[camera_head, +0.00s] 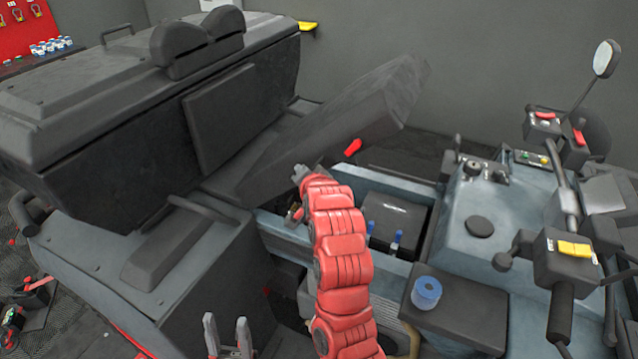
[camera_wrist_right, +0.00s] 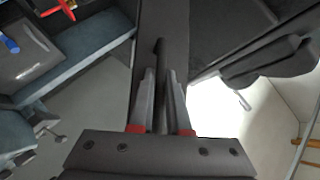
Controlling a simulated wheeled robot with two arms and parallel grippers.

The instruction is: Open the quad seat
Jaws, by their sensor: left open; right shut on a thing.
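The quad seat (camera_head: 345,118) is a dark grey padded slab in the head view. It is raised and tilted, its right end high, over an open bay with a dark box (camera_head: 394,218). My right arm is red and reaches up to the seat's lower edge. My right gripper (camera_head: 299,173) is mostly hidden there; in the right wrist view its fingers (camera_wrist_right: 163,100) are shut on a thin dark part, seemingly of the seat. My left gripper (camera_head: 229,338) is open and empty at the bottom of the head view, below the quad's side.
A large dark rear box (camera_head: 100,120) with a backrest stands left of the seat. The handlebar with a yellow switch (camera_head: 574,249) and a mirror (camera_head: 605,58) is at the right. A blue roll (camera_head: 426,292) sits on a dark panel. A red handle (camera_head: 353,147) shows below the seat.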

